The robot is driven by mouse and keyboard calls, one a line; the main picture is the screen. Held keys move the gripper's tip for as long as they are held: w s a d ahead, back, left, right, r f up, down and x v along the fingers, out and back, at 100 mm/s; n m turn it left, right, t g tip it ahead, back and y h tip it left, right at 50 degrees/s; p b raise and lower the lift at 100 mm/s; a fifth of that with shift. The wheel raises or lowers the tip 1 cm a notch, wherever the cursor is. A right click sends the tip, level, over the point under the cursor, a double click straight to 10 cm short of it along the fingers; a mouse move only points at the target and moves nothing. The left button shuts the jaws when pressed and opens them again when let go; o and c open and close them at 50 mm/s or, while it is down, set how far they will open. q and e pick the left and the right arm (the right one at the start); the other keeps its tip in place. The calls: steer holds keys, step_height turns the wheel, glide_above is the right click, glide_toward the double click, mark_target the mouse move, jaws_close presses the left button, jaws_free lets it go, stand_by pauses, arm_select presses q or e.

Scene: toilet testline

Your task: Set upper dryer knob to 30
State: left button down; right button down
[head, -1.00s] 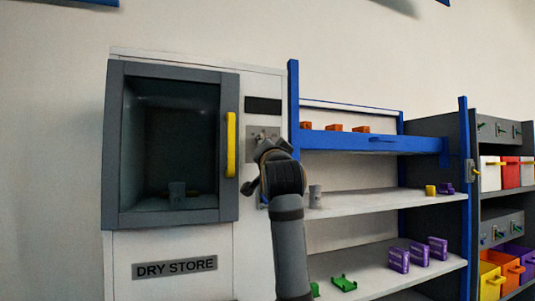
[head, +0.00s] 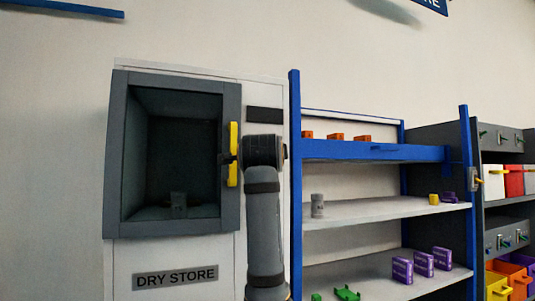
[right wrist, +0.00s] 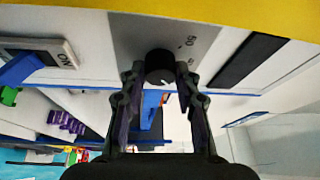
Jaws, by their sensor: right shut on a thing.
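In the right wrist view the black round dryer knob (right wrist: 160,66) sits on a grey dial plate (right wrist: 128,32). A "50" and part of another mark show on the plate, and a small pale mark shows at the knob's near edge. The two fingers of my right gripper (right wrist: 161,74) are on either side of the knob, shut on it. In the head view my right wrist covers the dial area of the dry store cabinet (head: 267,222), so the knob is hidden there. My left gripper is not in view.
The yellow door handle (head: 233,154) stands just left of my wrist and spans the top of the wrist view. A blue-framed shelf (head: 295,180) is close on the right, with a grey bottle (head: 317,205) and purple boxes (head: 402,268). A dark panel (head: 264,115) is above my wrist.

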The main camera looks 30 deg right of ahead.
steer(key=shift+m, duration=0.3)
stand_by(0.4)
steer(key=c, duration=1)
jaws_free()
steer(key=shift+o, duration=0.2)
steer(key=shift+s, duration=0.1)
steer(key=r+v, duration=0.1)
steer(key=v, duration=1.1)
steer(key=shift+f, duration=0.35)
